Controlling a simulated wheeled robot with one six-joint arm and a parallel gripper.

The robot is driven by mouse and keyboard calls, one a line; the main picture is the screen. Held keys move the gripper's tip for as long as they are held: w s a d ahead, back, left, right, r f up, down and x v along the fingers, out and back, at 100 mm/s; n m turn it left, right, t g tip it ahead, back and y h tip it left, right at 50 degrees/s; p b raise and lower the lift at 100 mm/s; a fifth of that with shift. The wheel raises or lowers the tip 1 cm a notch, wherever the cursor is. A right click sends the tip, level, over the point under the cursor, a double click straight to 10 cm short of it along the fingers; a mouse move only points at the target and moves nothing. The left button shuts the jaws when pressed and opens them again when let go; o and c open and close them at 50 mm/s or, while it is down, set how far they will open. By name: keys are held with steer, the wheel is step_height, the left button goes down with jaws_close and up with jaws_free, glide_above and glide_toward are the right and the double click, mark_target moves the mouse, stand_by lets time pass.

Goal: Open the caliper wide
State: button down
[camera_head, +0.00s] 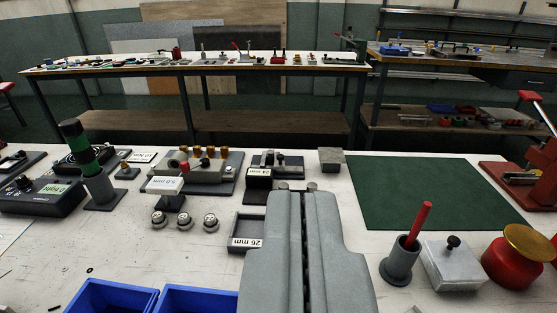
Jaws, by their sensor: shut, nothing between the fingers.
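My gripper (297,188) reaches forward over the white table from the bottom middle of the view. Its two grey fingers are shut side by side with nothing between them. I cannot make out a caliper for certain among the small items on the table. My gripper hides part of the table beneath it.
Left stand a green-black post (81,147), a black box (40,195) and a fixture with orange knobs (200,175). Blue bins (112,296) are at the front. Right are a bare green mat (425,190), a grey cup (400,262) and a red pot (518,270).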

steer(key=c, duration=1.6)
jaws_free()
steer(key=shift+w+r, duration=0.1)
steer(key=shift+w, duration=0.1)
steer(key=o, duration=0.3)
steer(key=w+r+g, duration=0.1)
steer(key=w+g, duration=0.1)
steer(key=w, duration=0.7)
steer(key=shift+w+n+g, duration=0.25)
steer(key=shift+n+g, duration=0.15)
steer(key=n+g+y, duration=0.2)
steer(key=n+g, duration=0.2)
steer(key=g, duration=0.7)
glide_above(281, 156)
steer(key=s+d, duration=0.3)
steer(key=s, duration=0.4)
step_height(281, 156, down, 13)
steer(key=x, duration=1.1)
steer(key=w+x, duration=0.1)
steer(key=x, duration=0.5)
steer(key=shift+w+f, duration=0.15)
